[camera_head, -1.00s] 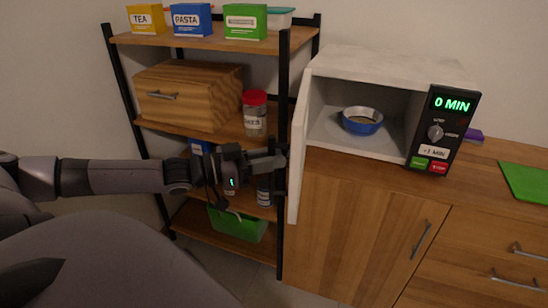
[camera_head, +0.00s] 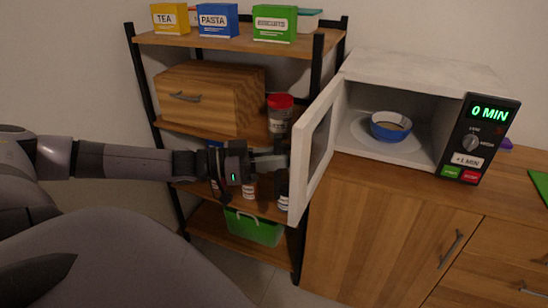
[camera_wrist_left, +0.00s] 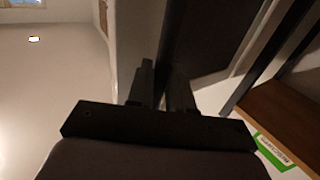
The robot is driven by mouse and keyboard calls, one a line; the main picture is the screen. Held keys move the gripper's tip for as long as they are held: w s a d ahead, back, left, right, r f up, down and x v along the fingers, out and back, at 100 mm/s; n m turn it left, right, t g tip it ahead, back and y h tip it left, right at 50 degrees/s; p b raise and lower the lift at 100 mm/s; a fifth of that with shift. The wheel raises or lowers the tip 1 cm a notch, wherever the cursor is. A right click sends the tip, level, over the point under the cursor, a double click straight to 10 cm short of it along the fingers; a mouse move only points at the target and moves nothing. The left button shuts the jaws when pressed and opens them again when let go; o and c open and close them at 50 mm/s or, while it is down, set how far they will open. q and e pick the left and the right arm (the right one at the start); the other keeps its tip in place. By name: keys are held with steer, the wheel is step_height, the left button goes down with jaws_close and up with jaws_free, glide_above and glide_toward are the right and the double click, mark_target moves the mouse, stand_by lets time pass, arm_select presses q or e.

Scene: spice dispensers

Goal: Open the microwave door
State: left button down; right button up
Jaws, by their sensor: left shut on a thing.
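The white microwave (camera_head: 420,68) stands on the wooden cabinet at the right, its cavity in view. Its door (camera_head: 328,128) stands open at the left side, swung out toward me, with its inner face and dark window showing. My left gripper (camera_head: 282,163) is shut on the door near its free edge. The exact grip is hidden behind the door in the head view. In the left wrist view the fingers (camera_wrist_left: 165,88) are close together against the door, whose dark panel (camera_wrist_left: 205,35) shows. My right gripper is not in view.
A blue bowl (camera_head: 390,126) sits inside the microwave. A shelf rack (camera_head: 200,133) with boxes, jars and a green bin (camera_head: 254,228) stands left of it, close behind my left gripper. Cabinet handles (camera_head: 451,249) stick out below.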

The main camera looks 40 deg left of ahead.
arm_select(q)
steer(key=shift+w+a+r, duration=0.25)
steer(key=shift+r, duration=0.05)
steer(key=c, duration=1.3)
jaws_free()
steer(key=shift+o, duration=0.8)
steer(key=shift+w+d+f, duration=0.1)
steer(key=shift+w+f, duration=0.05)
steer(key=shift+f, duration=0.05)
steer(key=p+v, duration=0.4)
steer(key=v, duration=0.3)
